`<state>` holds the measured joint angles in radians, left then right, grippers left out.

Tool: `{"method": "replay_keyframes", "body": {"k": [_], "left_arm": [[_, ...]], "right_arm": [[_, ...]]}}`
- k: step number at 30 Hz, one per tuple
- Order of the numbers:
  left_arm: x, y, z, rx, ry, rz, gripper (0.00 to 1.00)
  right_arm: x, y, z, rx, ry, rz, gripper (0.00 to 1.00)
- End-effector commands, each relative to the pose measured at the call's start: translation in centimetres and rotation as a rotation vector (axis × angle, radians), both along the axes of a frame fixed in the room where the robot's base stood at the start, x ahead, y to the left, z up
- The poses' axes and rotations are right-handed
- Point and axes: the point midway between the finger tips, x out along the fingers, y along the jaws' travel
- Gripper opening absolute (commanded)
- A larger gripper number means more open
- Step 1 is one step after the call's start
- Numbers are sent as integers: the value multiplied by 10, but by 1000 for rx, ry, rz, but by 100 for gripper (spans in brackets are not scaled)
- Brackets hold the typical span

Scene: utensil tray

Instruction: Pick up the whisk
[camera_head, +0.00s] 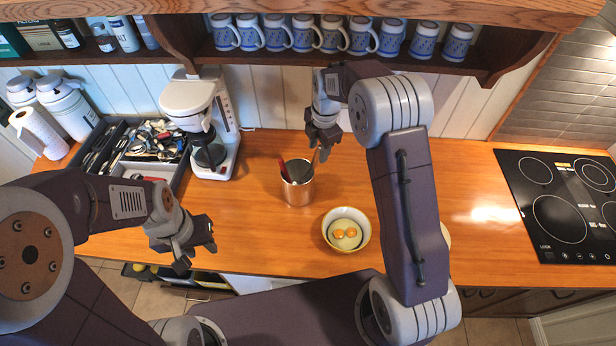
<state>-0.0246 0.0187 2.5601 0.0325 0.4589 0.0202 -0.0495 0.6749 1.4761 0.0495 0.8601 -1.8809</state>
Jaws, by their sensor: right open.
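I cannot pick out a whisk for certain. A metal utensil cup (298,189) stands upright on the wooden counter, with a red handle (284,170) and a thin brown handle (314,161) sticking out of the top. What these handles belong to is hidden inside the cup. My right gripper (322,146) is open, just above and behind the cup, close to the brown handle. I cannot tell whether it touches that handle. My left gripper (197,254) looks open and empty, over the counter's front edge, left of the cup.
A bowl with egg yolks (330,232) stands in front and right of the cup. A coffee maker (229,150) and a full cutlery tray (182,183) are at the left. A mug shelf (400,66) hangs above. A cooktop (520,185) is at the right.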

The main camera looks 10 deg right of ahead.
Motion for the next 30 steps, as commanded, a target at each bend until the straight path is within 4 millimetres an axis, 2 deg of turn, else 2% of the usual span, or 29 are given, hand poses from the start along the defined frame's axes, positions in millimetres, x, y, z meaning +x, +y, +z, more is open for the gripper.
{"method": "replay_keyframes", "body": {"k": [2, 6, 9, 17, 20, 21, 22, 30], "left_arm": [[0, 0, 6, 0, 0, 0, 36], [0, 0, 26, 0, 0, 0, 36], [0, 0, 27, 0, 0, 0, 36], [0, 0, 26, 0, 0, 0, 36], [0, 0, 26, 0, 0, 0, 36], [0, 0, 26, 0, 0, 0, 36], [0, 0, 26, 0, 0, 0, 36], [0, 0, 26, 0, 0, 0, 36]], "right_arm": [[0, 1, -4, 0, 3, 0, 43], [2, 4, -27, 0, 7, 0, 43], [4, 4, -44, 0, 4, 0, 43], [6, 4, -52, 0, 0, 0, 43], [6, 4, -52, 0, 0, 0, 18], [6, 4, -52, 0, 0, 0, 6], [6, 4, -52, 0, 0, 0, 0], [6, 4, -51, 0, 0, 0, 0]]}}
